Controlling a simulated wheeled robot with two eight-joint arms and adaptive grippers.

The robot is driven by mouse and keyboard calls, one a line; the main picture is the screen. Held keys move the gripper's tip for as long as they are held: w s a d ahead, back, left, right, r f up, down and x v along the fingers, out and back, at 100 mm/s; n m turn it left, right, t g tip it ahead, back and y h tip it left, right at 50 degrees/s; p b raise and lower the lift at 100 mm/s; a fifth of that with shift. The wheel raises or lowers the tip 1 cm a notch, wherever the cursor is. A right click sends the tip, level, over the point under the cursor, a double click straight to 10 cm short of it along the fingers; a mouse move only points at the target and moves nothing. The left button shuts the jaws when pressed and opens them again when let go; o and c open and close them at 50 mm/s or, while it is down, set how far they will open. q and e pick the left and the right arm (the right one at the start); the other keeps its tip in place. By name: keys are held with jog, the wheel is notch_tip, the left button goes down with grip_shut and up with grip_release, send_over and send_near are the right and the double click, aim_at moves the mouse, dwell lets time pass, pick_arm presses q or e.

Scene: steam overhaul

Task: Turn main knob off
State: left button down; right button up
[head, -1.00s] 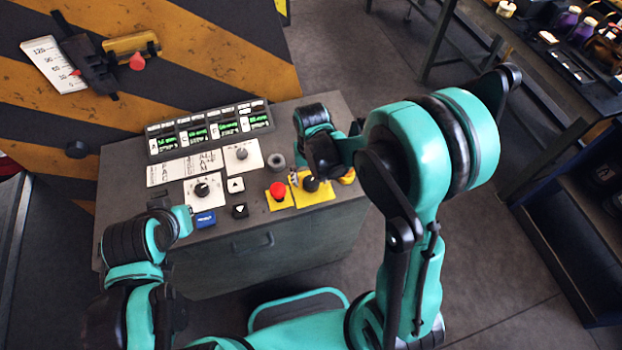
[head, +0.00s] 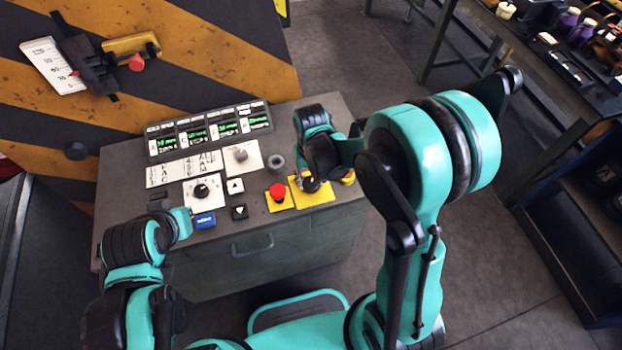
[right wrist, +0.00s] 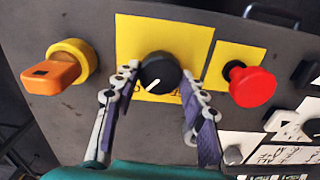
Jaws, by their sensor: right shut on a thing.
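The main knob (right wrist: 160,72) is a round black knob with a white pointer line on a yellow plate (right wrist: 185,40). In the right wrist view its line points toward the lower left of that picture. My right gripper (head: 305,180) is over the yellow plate (head: 318,196) at the console's right side. In the wrist view its two fingers (right wrist: 161,74) flank the knob and are shut on it. My left gripper (head: 183,220) is near the blue button (head: 203,220) at the console's front left; its fingers are not clear.
A red emergency button (right wrist: 252,87) is close to the right finger in the wrist view. An orange-handled switch (right wrist: 52,75) is on the other side. The grey console (head: 285,240) also holds displays (head: 208,130), a dial (head: 201,191) and small black buttons.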

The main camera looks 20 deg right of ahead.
jog(key=n+b, duration=0.1)
jog(key=n, duration=0.3)
jog(key=n+b, duration=0.1)
jog(key=n, duration=0.3)
jog(key=shift+n, duration=0.4)
jog(key=n, duration=0.4)
jog(key=shift+n+b, duration=0.45)
jog(key=shift+n, duration=1.65)
jog(key=o, duration=1.2)
jog(key=shift+c, duration=0.2)
